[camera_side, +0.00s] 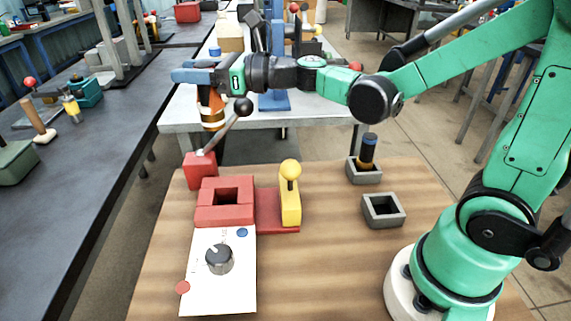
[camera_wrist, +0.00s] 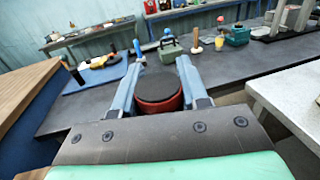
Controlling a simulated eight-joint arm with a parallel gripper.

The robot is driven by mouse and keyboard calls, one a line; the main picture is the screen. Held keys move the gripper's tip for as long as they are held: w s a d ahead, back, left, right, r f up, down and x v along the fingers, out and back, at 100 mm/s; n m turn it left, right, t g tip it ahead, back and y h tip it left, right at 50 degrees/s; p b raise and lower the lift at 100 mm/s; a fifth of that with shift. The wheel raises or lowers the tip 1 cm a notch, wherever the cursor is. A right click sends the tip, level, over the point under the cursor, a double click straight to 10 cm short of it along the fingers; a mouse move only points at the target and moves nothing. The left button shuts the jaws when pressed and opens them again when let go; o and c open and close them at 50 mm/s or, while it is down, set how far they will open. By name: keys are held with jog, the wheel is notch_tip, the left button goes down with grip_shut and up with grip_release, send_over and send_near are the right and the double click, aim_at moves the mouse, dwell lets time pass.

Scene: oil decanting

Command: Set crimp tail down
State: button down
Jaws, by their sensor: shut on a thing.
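My gripper (camera_side: 196,76) is at the upper left in the side view, well above the wooden table. Its blue fingers are shut on a banded cylinder (camera_side: 211,110), orange with dark and white bands, which hangs roughly upright below them. In the wrist view the fingers (camera_wrist: 159,90) flank a round piece (camera_wrist: 158,92) with a dark flat top and red side. No label shows that it is the crimp tail. The cylinder appears above and behind the red lever block (camera_side: 200,168); its depth is hard to tell.
A black-knobbed lever (camera_side: 243,107) rises close to the cylinder in the picture. A red square socket (camera_side: 226,213) and yellow-knobbed post (camera_side: 290,200) stand nearby. One grey socket (camera_side: 384,222) is empty; another (camera_side: 365,178) holds a dark, blue-topped cylinder (camera_side: 367,152). A dial sheet (camera_side: 235,290) lies in front.

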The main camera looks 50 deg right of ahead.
jog(key=s+d+f+m+t+h, duration=0.35)
jog(key=d+m+h, duration=0.35)
jog(key=h, duration=0.3)
jog(key=w+a+r+n+g+y, duration=0.4)
jog(key=a+n+y, duration=0.35)
jog(key=y, duration=0.35)
jog(key=s+r+n+g+y, duration=0.1)
jog(key=n+g+y, duration=0.1)
jog(key=n+g, duration=0.1)
jog(key=s+a+r+n+g+y, duration=0.1)
jog(key=n+g+y, duration=0.1)
jog(key=g, duration=0.2)
jog(key=s+a+r+n+g+y, duration=0.1)
jog(key=n+g+y, duration=0.1)
jog(key=n+g, duration=0.1)
jog(key=shift+s+n+g+y, duration=0.35)
jog(key=shift+s+g+y, duration=0.05)
jog(key=shift+g, duration=0.15)
jog(key=shift+f, duration=0.1)
notch_tip(320, 180, down, 19)
jog(key=shift+f, duration=0.2)
jog(key=shift+f, duration=0.1)
jog(key=shift+c, duration=2.3)
grip_release()
jog(key=shift+f, duration=0.1)
